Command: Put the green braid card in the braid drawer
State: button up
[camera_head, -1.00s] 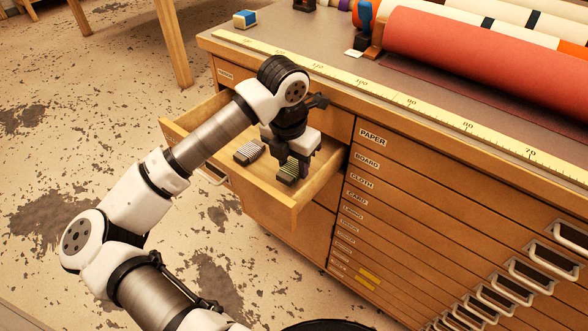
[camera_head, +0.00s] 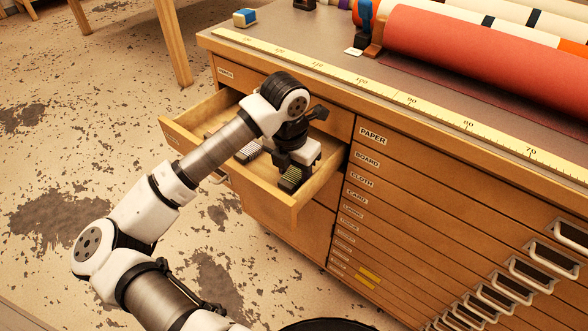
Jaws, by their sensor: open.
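The braid drawer (camera_head: 281,204) is pulled out at the cabinet's left end, its inside in view. A dark card with green stripes (camera_head: 290,178), which looks like the green braid card, is inside near the drawer's front right part. My gripper (camera_head: 295,168) is open, pointing down into the drawer right at this card. Its fingers partly hide the card, and I cannot tell whether they touch it. A second card, grey with pale stripes (camera_head: 248,152), lies to the left in the drawer, partly covered by my arm.
The worktop carries a yellow ruler (camera_head: 385,92) along its edge, a large red roll (camera_head: 470,55) and a blue-and-white block (camera_head: 245,18). Closed, labelled drawers (camera_head: 385,185) with metal handles fill the cabinet's right side. The floor at left is clear.

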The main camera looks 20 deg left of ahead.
aim_at(290, 179)
jog(key=shift+r, duration=0.1)
jog(key=shift+r+p, duration=0.25)
jog(key=shift+p, duration=0.2)
notch_tip(290, 179, up, 12)
jog(key=s, duration=0.1)
jog(key=shift+s+a+f+b, duration=0.2)
jog(key=shift+b, duration=0.2)
